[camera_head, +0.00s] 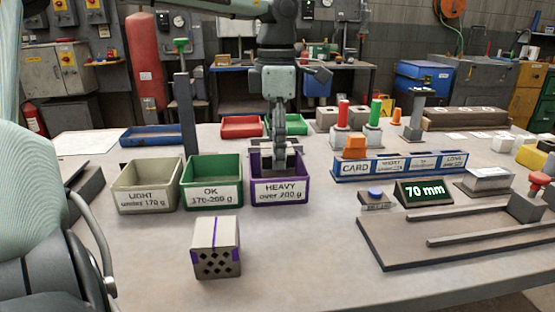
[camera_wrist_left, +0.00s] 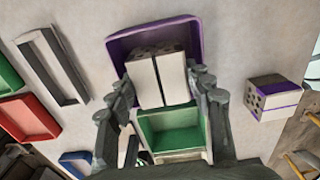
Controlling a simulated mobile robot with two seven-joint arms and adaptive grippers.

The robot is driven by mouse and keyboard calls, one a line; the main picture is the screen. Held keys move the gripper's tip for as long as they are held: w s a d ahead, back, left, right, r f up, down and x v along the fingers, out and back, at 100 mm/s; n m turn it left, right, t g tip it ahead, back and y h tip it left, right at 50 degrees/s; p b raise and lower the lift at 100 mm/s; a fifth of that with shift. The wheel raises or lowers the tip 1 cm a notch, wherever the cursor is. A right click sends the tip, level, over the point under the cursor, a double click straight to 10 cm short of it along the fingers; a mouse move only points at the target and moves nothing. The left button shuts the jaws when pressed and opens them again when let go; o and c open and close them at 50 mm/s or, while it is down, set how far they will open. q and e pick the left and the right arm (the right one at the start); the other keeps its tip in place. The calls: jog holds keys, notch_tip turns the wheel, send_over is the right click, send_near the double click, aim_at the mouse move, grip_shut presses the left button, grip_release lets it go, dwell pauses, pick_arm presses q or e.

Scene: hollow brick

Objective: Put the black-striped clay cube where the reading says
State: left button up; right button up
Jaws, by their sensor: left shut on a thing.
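My left gripper (camera_wrist_left: 163,95) is shut on the black-striped clay cube (camera_wrist_left: 157,78), a pale block with a dark line down it and a holed dark face. In the head view the gripper (camera_head: 284,155) is at the purple HEAVY bin (camera_head: 280,193), with the cube between its fingers and partly hidden. I cannot tell whether the cube touches the bin floor. The green OK bin (camera_head: 212,195) and the pale LIGHT bin (camera_head: 149,200) stand to its left. A display (camera_head: 425,191) reads "70 mm". My right gripper is not in view.
A purple-striped holed cube (camera_head: 215,247) stands on the table in front of the bins. A blue labelled rack (camera_head: 400,165) and a dark railed board (camera_head: 440,240) are on the right. Red (camera_head: 242,127) and blue trays (camera_head: 150,135) lie behind.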

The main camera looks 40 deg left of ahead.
pick_arm(q)
jog(key=shift+f, duration=1.25)
jog(key=shift+f, duration=0.15)
jog(key=o, duration=1.1)
jog(key=shift+c, duration=0.2)
notch_tip(320, 180, up, 12)
jog(key=shift+r, duration=0.15)
